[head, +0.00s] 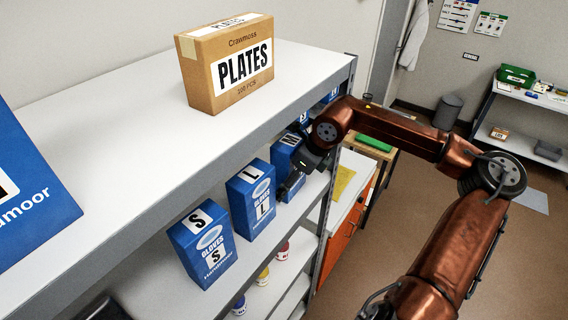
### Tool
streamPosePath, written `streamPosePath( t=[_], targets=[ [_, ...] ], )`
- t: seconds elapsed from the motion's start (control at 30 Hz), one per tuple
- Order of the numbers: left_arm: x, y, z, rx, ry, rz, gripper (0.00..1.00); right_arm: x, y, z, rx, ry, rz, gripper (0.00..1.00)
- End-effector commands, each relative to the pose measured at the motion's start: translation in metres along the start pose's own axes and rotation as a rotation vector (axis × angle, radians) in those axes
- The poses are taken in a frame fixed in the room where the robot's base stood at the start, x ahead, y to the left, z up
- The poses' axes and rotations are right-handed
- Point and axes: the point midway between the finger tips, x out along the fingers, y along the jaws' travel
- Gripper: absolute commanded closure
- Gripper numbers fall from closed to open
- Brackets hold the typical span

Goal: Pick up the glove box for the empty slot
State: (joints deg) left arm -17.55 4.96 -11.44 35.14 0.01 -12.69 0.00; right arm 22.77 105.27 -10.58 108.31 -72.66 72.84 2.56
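Blue glove boxes stand in a row on the shelf below the top board. The S box (203,245) is nearest, then the L box (252,198), then the M box (287,152). A farther blue box (303,118) shows partly under the top board. My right gripper (290,185) is at the front of the M box, pointing down toward the shelf between the L and M boxes. It partly hides the M box, and its finger gap and any contact are too small to tell. My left gripper is out of view.
A cardboard PLATES box (226,63) stands on the top shelf board (130,110). A large blue box (30,195) is at the left edge. Small capped jars (262,276) sit on a lower shelf. An orange cabinet (340,240) stands behind; the floor to the right is open.

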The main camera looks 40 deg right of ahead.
Motion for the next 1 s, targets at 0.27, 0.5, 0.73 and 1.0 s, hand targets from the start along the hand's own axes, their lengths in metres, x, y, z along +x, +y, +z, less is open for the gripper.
streamPosePath(
  t=[0.27, 0.5, 0.73, 1.0],
  targets=[
    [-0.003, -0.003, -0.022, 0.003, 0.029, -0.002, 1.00, 0.012, 0.000, -0.002, 0.001, 0.001, 0.000, 0.00],
    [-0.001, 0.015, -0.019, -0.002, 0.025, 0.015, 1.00, 0.009, 0.006, -0.003, -0.001, 0.002, -0.004, 0.00],
    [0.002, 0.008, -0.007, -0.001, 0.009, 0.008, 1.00, 0.012, 0.006, -0.004, 0.000, 0.002, -0.004, 0.00],
    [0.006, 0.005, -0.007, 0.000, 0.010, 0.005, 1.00, 0.014, 0.006, -0.005, 0.000, 0.002, -0.004, 0.00]
  ],
)
